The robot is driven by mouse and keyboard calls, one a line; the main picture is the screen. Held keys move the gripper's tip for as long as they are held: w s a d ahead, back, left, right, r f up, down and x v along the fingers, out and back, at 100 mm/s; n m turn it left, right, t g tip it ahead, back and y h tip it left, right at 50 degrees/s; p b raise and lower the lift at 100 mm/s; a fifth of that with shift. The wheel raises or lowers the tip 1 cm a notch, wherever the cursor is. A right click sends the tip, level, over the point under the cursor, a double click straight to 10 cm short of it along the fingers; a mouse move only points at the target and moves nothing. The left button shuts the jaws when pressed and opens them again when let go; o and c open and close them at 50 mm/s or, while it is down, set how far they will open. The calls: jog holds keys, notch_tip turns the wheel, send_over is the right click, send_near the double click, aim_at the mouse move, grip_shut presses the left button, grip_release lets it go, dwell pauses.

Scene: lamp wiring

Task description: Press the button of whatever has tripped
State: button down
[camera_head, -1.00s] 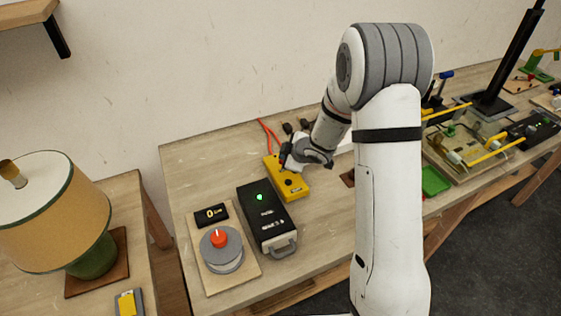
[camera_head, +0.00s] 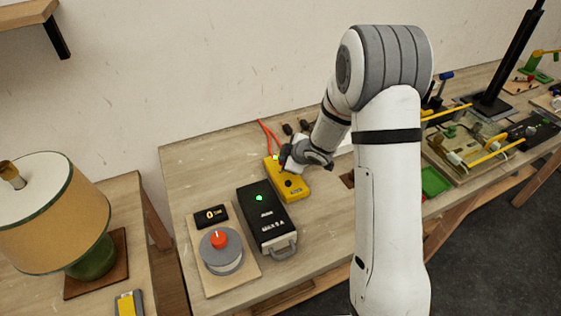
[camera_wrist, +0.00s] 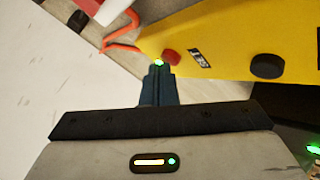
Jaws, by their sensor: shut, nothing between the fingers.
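A yellow box (camera_head: 289,187) lies on the bench with a dark round knob. In the wrist view the yellow box (camera_wrist: 225,35) shows a red button (camera_wrist: 172,56), a small label, the black knob (camera_wrist: 267,66) and a lit green lamp (camera_wrist: 158,62). My gripper (camera_head: 286,160) is shut and empty, over the far end of the yellow box. In the wrist view its fingertips (camera_wrist: 158,72) are by the green lamp, just left of the red button. I cannot tell whether they touch the box.
A black unit (camera_head: 266,220) with a green light stands left of the yellow box. A red dial on a grey base (camera_head: 220,243) and a small display (camera_head: 211,215) are beside it. A lamp (camera_head: 60,215) stands on the left table. A green tray (camera_head: 434,181) and fixtures are at right.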

jog(key=shift+r+p, duration=0.35)
jog(key=shift+r, duration=0.2)
notch_tip(320, 180, up, 5)
jog(key=p, duration=0.4)
jog(key=shift+p, duration=0.35)
dwell(0.4)
